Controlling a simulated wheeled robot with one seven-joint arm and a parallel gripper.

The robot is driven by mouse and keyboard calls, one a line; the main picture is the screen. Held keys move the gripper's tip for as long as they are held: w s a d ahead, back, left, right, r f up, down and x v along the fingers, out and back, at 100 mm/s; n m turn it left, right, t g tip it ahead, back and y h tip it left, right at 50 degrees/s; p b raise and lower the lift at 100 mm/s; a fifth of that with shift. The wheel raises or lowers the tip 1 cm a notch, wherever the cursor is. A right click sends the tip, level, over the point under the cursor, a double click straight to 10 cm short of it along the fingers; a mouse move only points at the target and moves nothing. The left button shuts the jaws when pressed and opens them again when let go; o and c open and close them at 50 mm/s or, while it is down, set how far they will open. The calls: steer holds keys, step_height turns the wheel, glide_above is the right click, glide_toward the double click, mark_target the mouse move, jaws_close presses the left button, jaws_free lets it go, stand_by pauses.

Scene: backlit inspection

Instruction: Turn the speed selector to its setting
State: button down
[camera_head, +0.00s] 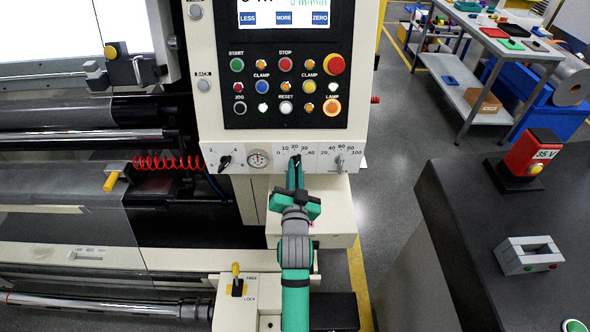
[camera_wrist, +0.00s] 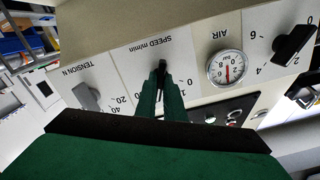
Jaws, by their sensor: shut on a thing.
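The speed selector (camera_head: 297,157) is a small black knob on the cream strip below the button panel. Its numbered scale arcs around it, with 10, 20 and 30 legible. In the head view the knob's tip points up, close to the 20. In the wrist view, which is upside down, the dark knob (camera_wrist: 162,65) sits under the label "SPEED m/min". My green gripper (camera_head: 295,176) reaches up to it from below. Its two fingers (camera_wrist: 163,84) are shut on the knob and hide part of it and of the scale.
A pressure gauge (camera_head: 258,159) and a black knob (camera_head: 225,161) are left of the selector; a grey tension knob (camera_head: 339,162) is right. Coloured buttons (camera_head: 285,84) and a screen (camera_head: 284,16) are above. A dark bench (camera_head: 480,225) stands at right.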

steer(key=shift+m, duration=0.5)
steer(key=c, duration=1.9)
jaws_free()
steer(key=shift+w+d+f, duration=0.1)
steer(key=shift+o, duration=0.2)
steer(key=s, duration=1)
steer(key=shift+s, duration=0.4)
